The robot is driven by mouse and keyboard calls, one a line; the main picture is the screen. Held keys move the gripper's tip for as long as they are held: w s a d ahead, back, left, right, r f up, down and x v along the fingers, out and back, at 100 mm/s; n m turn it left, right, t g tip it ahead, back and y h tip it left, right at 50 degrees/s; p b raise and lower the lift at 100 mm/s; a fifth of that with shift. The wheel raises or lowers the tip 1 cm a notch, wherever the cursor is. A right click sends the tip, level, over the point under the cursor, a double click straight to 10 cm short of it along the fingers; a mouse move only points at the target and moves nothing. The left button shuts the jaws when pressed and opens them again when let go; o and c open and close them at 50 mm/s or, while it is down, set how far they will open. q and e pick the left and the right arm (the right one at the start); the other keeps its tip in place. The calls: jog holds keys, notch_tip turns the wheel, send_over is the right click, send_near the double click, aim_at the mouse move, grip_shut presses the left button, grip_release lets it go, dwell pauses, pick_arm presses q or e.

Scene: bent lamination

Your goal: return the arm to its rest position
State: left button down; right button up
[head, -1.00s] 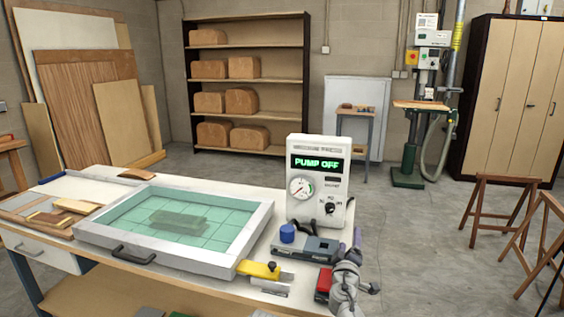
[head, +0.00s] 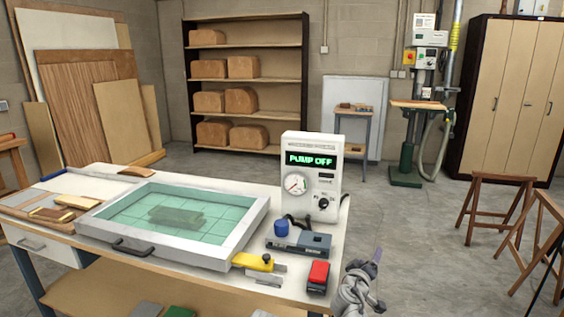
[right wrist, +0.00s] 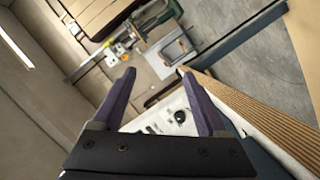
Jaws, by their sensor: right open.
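My right gripper (head: 375,262) is at the lower right in the head view, just off the right edge of the workbench (head: 185,178). In the right wrist view my right gripper (right wrist: 165,108) shows two purple fingers spread well apart with nothing between them. My left gripper is not in view. The pump box (head: 309,168) stands upright at the bench's right end, and its display reads PUMP OFF. The framed press (head: 255,215) with a green see-through sheet lies flat on the bench, with a blurred block shape beneath the sheet.
A red-topped block (head: 318,275), a grey device with a blue knob (head: 297,240) and a yellow tool (head: 253,262) lie near the bench's right front. Wood pieces (head: 77,202) lie at its left. Wooden trestles (head: 495,205) stand at the right. The floor between is clear.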

jog(key=s+f+m+g+y, duration=0.3)
jog(key=s+f+m+g, duration=0.2)
jog(key=s+f+g, duration=0.7)
jog(key=s+a+f+g+y, duration=0.1)
jog(key=s+a+f+y, duration=0.45)
jog(key=s+a, duration=0.25)
jog(key=s+a+n+g+h, duration=0.15)
jog(key=s+a+n, duration=0.3)
jog(key=a, duration=0.55)
notch_tip(320, 180, up, 16)
jog(key=s+a+p, duration=0.1)
jog(key=p, duration=1.5)
jog(key=shift+s+r+p, duration=0.2)
jog(key=shift+p, duration=0.2)
